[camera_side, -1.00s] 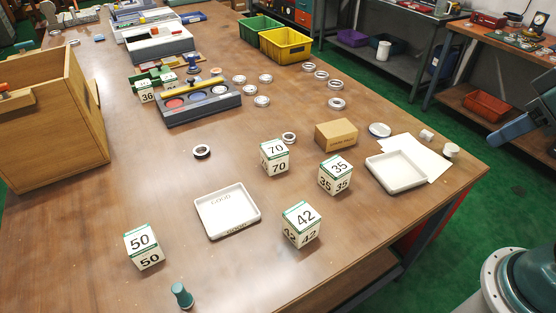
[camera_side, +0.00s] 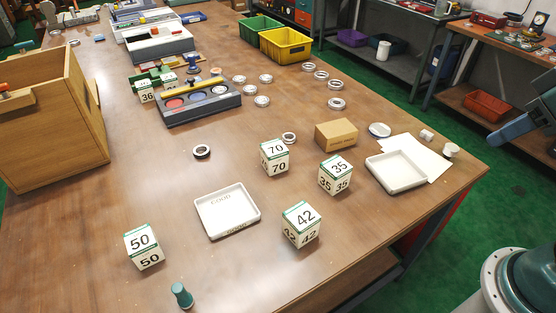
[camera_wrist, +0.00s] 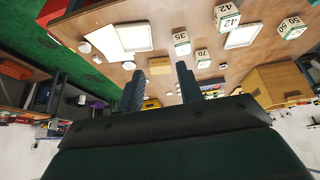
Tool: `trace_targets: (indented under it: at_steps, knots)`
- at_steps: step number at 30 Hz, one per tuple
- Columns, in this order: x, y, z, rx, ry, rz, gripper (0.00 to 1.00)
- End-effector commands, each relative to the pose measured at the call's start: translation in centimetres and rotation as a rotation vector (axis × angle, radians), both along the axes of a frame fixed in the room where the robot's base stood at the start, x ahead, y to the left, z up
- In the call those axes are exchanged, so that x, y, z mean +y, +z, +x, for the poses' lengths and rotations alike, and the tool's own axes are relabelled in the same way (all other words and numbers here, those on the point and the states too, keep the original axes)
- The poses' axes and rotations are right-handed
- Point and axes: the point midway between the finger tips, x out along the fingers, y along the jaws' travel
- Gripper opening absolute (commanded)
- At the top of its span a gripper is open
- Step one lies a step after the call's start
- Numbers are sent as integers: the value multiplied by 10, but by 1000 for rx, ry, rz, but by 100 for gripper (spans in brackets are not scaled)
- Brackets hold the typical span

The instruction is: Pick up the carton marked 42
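The carton marked 42 (camera_side: 300,225) is a white cube with a green band and black numbers. It stands on the table near the front edge, right of the white GOOD tray (camera_side: 227,212). In the wrist view the carton marked 42 (camera_wrist: 227,17) is near the top edge, with the picture upside down. My gripper (camera_wrist: 160,82) shows two dark fingers spread apart with nothing between them. It is well away from the carton. Its fingers are not clearly seen in the side view.
Similar cartons marked 35 (camera_side: 335,175), 70 (camera_side: 274,157) and 50 (camera_side: 144,247) stand nearby. A brown box (camera_side: 336,134) and another white tray (camera_side: 396,172) are behind and right. A green peg-like piece (camera_side: 182,296) stands at the front. Bare table lies around carton 42.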

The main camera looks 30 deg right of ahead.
Motion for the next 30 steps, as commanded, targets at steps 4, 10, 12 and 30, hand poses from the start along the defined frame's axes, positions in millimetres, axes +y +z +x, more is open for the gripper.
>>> trace_targets:
  at_steps: [4, 10, 12, 30]
  knots:
    - [0, 0, 0, 0, 0, 0, 36]
    - [0, 0, 0, 0, 0, 0, 36]
    - [0, 0, 0, 0, 0, 0, 44]
    - [2, 0, 3, 5, -12, 12, 80]
